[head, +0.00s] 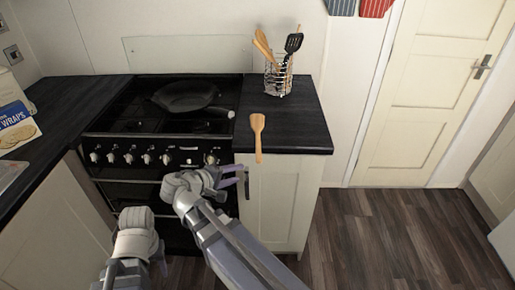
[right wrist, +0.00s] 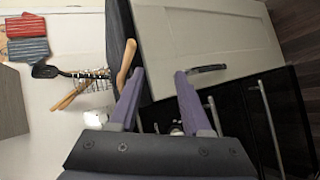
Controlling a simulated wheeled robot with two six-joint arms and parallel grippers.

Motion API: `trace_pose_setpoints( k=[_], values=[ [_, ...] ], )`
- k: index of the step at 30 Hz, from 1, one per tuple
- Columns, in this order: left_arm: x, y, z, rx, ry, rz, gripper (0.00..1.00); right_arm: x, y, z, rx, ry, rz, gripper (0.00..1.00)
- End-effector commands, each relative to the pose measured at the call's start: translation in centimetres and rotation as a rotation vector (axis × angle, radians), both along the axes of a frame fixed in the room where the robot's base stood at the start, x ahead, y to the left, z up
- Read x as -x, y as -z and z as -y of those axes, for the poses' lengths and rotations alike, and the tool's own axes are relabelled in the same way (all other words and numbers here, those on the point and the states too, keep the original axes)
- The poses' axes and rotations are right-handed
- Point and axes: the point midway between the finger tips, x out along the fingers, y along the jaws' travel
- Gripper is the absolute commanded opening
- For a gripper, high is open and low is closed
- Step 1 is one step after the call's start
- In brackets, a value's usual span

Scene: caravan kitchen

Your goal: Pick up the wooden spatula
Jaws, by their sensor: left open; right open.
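The wooden spatula (head: 257,132) lies on the dark counter right of the stove, its handle jutting past the front edge. In the right wrist view the spatula (right wrist: 126,65) shows just beyond the left fingertip, outside the jaws. My right gripper (head: 241,178) is open and empty, below and slightly left of the handle end, in front of the cabinet; its two purple fingers (right wrist: 160,73) stand apart in the wrist view. My left gripper (head: 160,264) is open, low at the picture's bottom left, partly hidden by its own arm.
A wire utensil holder (head: 279,78) with wooden tools and a black slotted turner stands behind the spatula. A dark pan (head: 186,96) sits on the stove (head: 150,125). A wraps box (head: 16,125) is on the left counter. The floor at right is clear.

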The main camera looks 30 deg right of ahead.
Motion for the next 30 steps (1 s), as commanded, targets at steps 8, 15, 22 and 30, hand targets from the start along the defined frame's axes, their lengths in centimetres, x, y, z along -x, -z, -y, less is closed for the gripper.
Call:
trace_pose_setpoints(
  k=[8,15,22,30],
  values=[
    [0.0,8.4,0.0,0.0,0.0,0.0,0.5,-2.7,1.1,3.3,0.338,-0.011,0.088,0.48],
    [0.0,9.8,0.0,0.0,0.0,0.0,0.5,-3.3,-0.1,3.9,0.453,-0.017,0.113,0.48],
    [0.0,9.7,0.0,0.0,0.0,0.0,0.5,-3.4,-0.4,4.4,0.46,-0.015,0.113,0.48],
    [0.0,9.7,0.0,0.0,0.0,0.0,0.5,-4.1,-0.3,6.5,0.459,-0.017,0.114,0.48]
  ],
)
